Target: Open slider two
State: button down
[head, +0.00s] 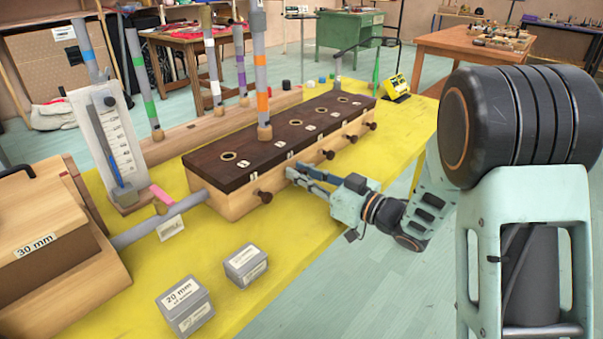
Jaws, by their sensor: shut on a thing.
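The slider box (228,202) is a long light-wood box with a dark brown top (225,174) on the yellow table. Its top has a row of round holes with small labels too small to read. Dark round knobs stick out of its front face: the nearest knob (265,196) is left of my gripper, and others, such as this knob (328,154), are to the right. My gripper (294,174) reaches in from the right, its fingertips at the front face between these two knobs. It is shut on a slider knob there, which its fingers hide.
Two grey blocks, one marked 20 mm (183,299) and a smaller block (246,261), stand at the table's front. A wooden box marked 30 mm (35,250) is at left. The yellow table (290,248) is bare below my gripper.

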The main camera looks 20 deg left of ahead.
jog(key=shift+v, duration=1.5)
jog(key=c, duration=1.8)
grip_release()
jog(key=v, duration=1.2)
